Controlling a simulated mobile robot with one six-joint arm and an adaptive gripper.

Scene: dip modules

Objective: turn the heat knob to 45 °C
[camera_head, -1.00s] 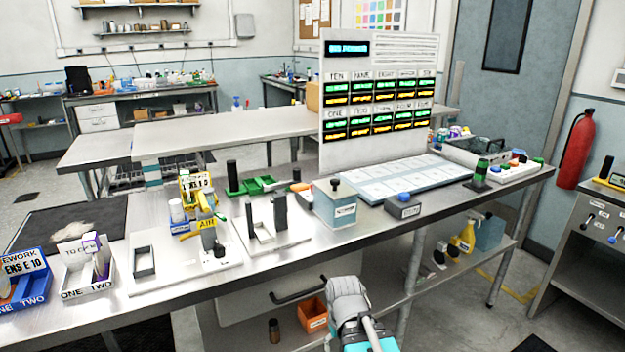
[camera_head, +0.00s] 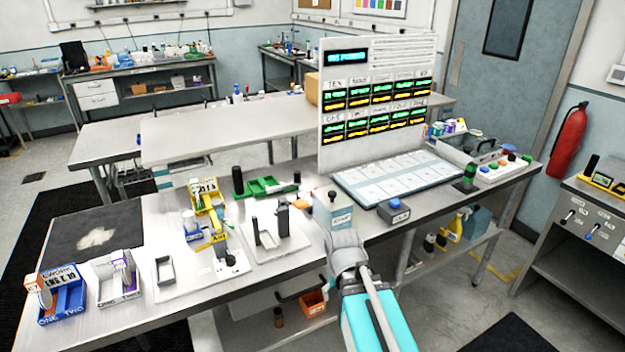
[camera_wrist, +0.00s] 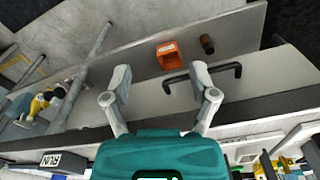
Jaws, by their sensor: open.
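My gripper (camera_wrist: 160,88) is open and empty in the wrist view, its two fingers spread wide. In the head view my grey and teal arm rises at the bottom centre, in front of the bench edge; the fingertips do not show there. No knob reads clearly as the heat knob, and no 45 °C mark is legible. A grey cabinet (camera_head: 545,262) at the right has small dark and blue controls on its front. A white-blue box (camera_head: 333,212) with a dark knob on top stands on the bench.
The bench holds a yellow fixture (camera_head: 207,200), a green tray (camera_head: 262,187), a blue-button box (camera_head: 394,212) and a tall display board (camera_head: 372,100). Below, an orange bin (camera_head: 313,303) sits on the shelf; it also shows in the wrist view (camera_wrist: 170,57).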

